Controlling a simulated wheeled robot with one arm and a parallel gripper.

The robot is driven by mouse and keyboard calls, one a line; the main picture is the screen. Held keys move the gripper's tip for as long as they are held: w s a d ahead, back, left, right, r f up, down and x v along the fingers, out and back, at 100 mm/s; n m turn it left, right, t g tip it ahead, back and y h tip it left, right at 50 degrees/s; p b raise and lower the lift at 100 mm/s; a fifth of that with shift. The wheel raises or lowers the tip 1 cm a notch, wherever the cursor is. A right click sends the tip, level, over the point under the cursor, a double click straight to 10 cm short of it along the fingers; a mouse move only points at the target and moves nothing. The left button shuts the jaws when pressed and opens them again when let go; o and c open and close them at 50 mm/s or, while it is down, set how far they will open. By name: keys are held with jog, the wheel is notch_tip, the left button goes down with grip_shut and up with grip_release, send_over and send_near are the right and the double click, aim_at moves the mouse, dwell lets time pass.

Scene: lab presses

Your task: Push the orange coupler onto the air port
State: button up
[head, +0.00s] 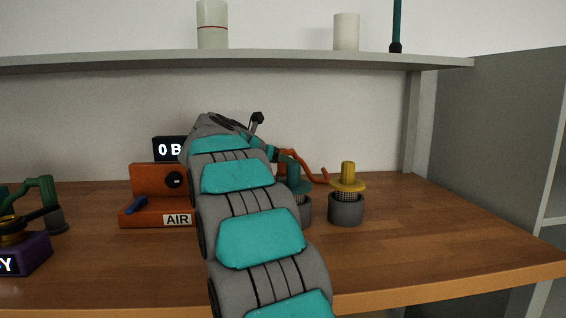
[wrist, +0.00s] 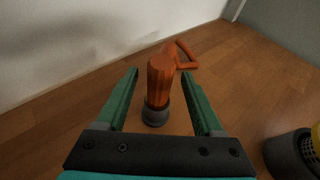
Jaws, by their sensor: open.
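The orange coupler (wrist: 160,82) stands upright in a dark grey round base (wrist: 155,116) on the wooden table in the wrist view. My gripper (wrist: 161,72) is open, with one green finger on each side of the coupler and gaps visible between. An orange hose (wrist: 184,56) shows behind the coupler; it also shows in the head view (head: 305,162). In the head view my arm hides most of the coupler. The orange unit labelled AIR (head: 148,180) stands to the left, with a black round fitting (head: 173,180) on its front. I cannot tell whether this is the air port.
A yellow-topped part (head: 348,185) in a grey cup (head: 345,210) stands right of my arm. A teal-topped part (head: 295,175) is partly hidden by my arm. A purple unit (head: 25,253) stands at far left. A shelf (head: 300,60) hangs above. The table's right side is clear.

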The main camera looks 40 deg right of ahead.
jog(key=shift+d+f, duration=0.1)
jog(key=shift+d, duration=0.05)
grip_shut()
dwell(0.5)
